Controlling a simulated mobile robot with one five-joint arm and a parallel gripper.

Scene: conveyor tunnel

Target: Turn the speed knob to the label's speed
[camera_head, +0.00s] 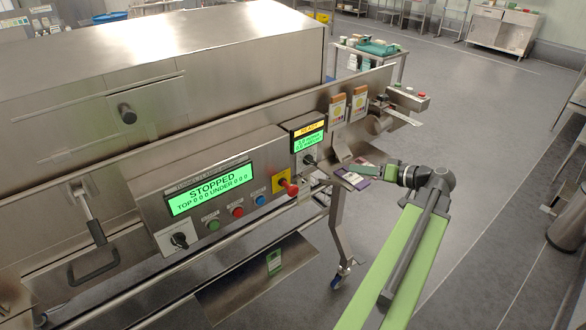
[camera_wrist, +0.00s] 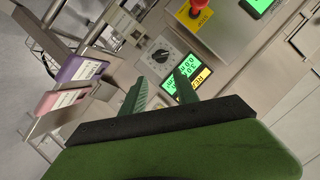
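My gripper (camera_head: 352,170) is in front of the right end of the control panel. In the wrist view my gripper (camera_wrist: 162,77) has its two green fingers apart with nothing between them. A dark round knob (camera_wrist: 161,56) with a light dial around it lies just beyond the fingertips, apart from them as far as I can tell. It also shows in the head view (camera_head: 309,159), below a small screen (camera_head: 308,138) with a yellow strip and green readout. The screen (camera_wrist: 183,72) is partly hidden by a finger in the wrist view. The dial marks are too small to read.
A large green screen (camera_head: 210,188) reads STOPPED. Below it are another black knob (camera_head: 180,240) and green, red and blue buttons. A red switch (camera_head: 291,188) on yellow sticks out near the small screen. Purple (camera_wrist: 80,69) and pink (camera_wrist: 60,98) labelled packs lie left in the wrist view.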

